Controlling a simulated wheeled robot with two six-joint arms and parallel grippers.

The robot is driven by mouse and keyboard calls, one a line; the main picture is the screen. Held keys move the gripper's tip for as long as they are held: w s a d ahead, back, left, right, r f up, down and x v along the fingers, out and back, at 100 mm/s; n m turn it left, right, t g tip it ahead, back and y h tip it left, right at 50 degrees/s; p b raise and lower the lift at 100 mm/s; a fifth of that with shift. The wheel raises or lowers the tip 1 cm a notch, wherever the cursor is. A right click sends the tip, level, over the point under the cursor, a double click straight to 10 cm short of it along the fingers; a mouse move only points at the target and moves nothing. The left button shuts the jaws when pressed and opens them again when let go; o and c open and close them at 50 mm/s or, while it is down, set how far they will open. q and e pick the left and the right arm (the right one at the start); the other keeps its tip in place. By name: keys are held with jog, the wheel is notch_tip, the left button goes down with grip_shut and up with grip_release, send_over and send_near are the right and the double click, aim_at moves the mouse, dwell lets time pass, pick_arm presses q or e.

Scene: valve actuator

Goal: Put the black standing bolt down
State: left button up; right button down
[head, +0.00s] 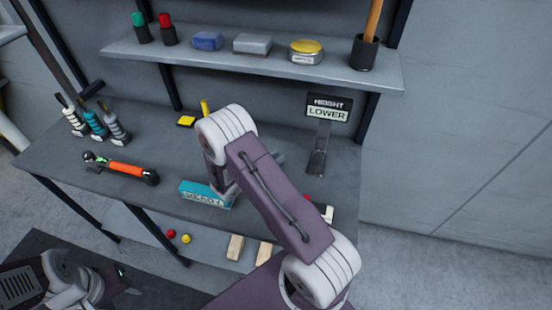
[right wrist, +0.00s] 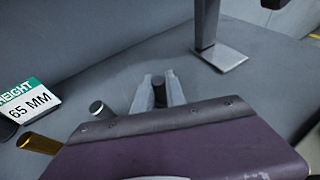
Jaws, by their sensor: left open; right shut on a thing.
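In the right wrist view, the black bolt (right wrist: 159,90) stands upright between the two fingers of my right gripper (right wrist: 158,82), which is shut on it. Its lower part is hidden by my own wrist, so I cannot tell whether it touches the bench. In the head view my right arm covers the bolt and most of that gripper. My left gripper (head: 126,284) is open and empty at the lower left of the head view, low in front of the bench.
A "HEIGHT LOWER" sign (head: 328,108) stands at the bench's right. A teal block (head: 205,194) and an orange-handled tool (head: 127,169) lie on the bench (head: 75,195).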

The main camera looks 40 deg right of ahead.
jog(key=shift+d+f, duration=0.1)
jog(key=c, duration=1.4)
grip_release()
jog(key=shift+s, duration=0.1)
jog(key=shift+o, duration=0.2)
jog(key=shift+a+r, duration=0.2)
jog(key=b+v, duration=0.1)
jog(key=v, duration=1)
jog(key=shift+s+a+r, duration=0.1)
jog(key=shift+a+r, duration=0.1)
jog(key=shift+a, duration=0.1)
